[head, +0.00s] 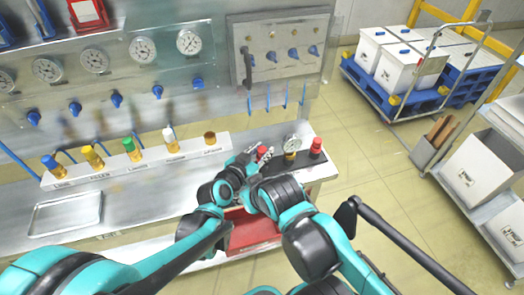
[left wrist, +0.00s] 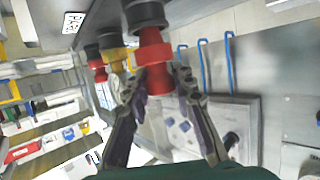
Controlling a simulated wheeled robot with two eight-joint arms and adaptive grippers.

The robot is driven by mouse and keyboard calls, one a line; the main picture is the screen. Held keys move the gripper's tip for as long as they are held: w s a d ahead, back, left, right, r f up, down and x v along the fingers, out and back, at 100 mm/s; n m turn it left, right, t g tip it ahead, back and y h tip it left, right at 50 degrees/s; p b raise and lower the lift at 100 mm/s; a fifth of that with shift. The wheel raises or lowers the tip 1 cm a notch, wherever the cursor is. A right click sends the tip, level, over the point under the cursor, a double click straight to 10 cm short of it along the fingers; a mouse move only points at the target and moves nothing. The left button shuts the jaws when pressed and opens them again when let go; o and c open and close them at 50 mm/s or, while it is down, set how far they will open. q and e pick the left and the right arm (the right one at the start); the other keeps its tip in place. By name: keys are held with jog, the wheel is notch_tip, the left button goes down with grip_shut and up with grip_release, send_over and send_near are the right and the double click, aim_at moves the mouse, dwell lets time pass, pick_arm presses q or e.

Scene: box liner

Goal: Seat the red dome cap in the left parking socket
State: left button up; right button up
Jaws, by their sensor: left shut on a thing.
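The red dome cap (head: 263,152) is between the fingers of my left gripper (head: 256,158) in the head view. In the left wrist view my left gripper (left wrist: 158,88) is shut on the red cap (left wrist: 154,58), one finger on each side. There the cap is in line with a black socket (left wrist: 146,14), at the near end of the row. They look touching, but I cannot tell how fully the cap sits. In the head view the gripper and arm hide this socket. I see no right gripper.
To the right stand a brass fitting with a gauge (head: 291,146) and another red cap (head: 316,147) on a black base. A white rack (head: 130,165) of several coloured fittings runs left along the bench. A red bin (head: 250,232) is below my arm.

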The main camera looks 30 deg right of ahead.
aim_at(262, 150)
pick_arm(q)
jog(key=shift+f+b, duration=0.6)
jog(key=shift+f, duration=0.15)
jog(key=o, duration=1)
jog(key=shift+r, duration=0.1)
notch_tip(262, 150, up, 10)
jog(key=shift+f, duration=0.1)
